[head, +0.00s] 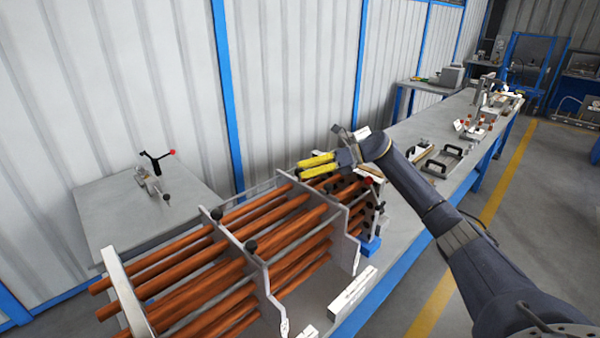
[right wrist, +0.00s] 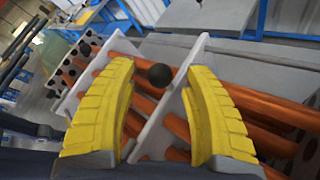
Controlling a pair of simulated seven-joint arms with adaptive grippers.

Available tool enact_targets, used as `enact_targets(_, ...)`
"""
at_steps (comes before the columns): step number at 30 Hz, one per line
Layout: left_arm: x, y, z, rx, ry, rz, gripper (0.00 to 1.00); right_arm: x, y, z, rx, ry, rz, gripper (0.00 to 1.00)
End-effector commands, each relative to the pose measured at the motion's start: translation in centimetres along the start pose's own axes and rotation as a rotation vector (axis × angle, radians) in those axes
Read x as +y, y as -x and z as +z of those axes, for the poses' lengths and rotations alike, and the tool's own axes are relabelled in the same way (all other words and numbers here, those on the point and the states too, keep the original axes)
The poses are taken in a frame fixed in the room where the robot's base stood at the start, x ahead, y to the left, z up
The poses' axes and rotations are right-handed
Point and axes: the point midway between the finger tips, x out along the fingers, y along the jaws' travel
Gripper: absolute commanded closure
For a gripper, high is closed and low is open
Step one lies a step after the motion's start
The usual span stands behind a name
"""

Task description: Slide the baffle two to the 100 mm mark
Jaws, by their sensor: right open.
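Copper-coloured tubes (head: 190,270) run through upright grey baffle plates. One plate (head: 262,285) stands mid-bundle with black knobs; another plate (head: 343,240) stands farther right. I cannot read which is baffle two. My right gripper (head: 301,168) is open above the tubes near the top of the right-hand plate. In the right wrist view, its yellow fingers (right wrist: 158,68) stand apart on either side of a plate (right wrist: 163,125) and a black ball knob (right wrist: 160,75). Whether they touch the plate is unclear. My left gripper is out of view.
A white end plate (head: 128,290) stands at the left of the bundle. White marked strips (head: 352,291) lie along the bench front, their marks unreadable. A grey side table (head: 145,210) carries a clamp-like tool (head: 152,178). The long bench (head: 425,130) holds trays and parts behind my arm.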

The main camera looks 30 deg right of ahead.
Motion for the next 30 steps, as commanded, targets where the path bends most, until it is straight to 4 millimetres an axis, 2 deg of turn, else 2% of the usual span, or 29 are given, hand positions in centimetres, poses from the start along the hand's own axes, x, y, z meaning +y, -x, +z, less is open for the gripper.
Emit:
enact_targets(9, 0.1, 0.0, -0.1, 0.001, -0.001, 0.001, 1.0, -0.1, 5.7, 0.0, 0.0, 0.0, -0.003, 0.5)
enact_targets(15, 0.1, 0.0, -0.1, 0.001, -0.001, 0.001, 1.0, 0.0, 8.4, 0.0, 0.0, 0.001, -0.003, 0.5)
enact_targets(21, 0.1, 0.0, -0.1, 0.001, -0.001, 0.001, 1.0, 0.0, 9.8, 0.0, -0.001, 0.001, -0.001, 0.5)
enact_targets(30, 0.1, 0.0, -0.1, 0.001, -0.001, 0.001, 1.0, 0.0, 10.1, 0.0, -0.001, 0.001, 0.0, 0.5)
